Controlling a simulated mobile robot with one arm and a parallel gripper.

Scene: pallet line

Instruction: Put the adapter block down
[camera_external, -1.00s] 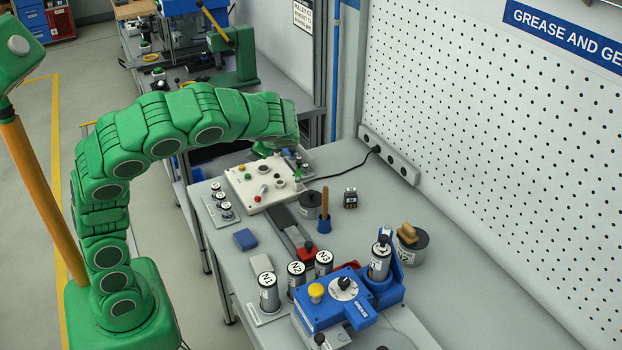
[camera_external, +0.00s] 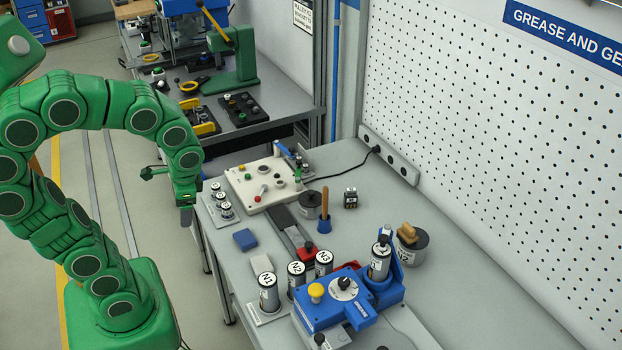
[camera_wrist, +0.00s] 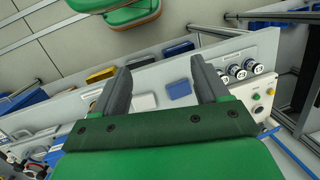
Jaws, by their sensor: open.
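My gripper (camera_external: 186,204) is at the left edge of the workbench, beside the tray of small cylinders. In the wrist view my gripper (camera_wrist: 160,80) has its two fingers wide apart, with nothing held between them. Two small blocks lie on the bench: a blue one (camera_external: 245,239) and a light grey one (camera_external: 262,264). In the wrist view the grey block (camera_wrist: 143,102) and the blue block (camera_wrist: 180,89) show beyond the fingers. I cannot tell which thing is the adapter block.
A white panel (camera_external: 248,195) with knobs and a lever stands near the small cylinders (camera_external: 222,203). Labelled cylinders (camera_external: 268,292) and a blue machine (camera_external: 320,312) occupy the bench's front. The bench's right side has free room. A second bench (camera_external: 270,105) is behind.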

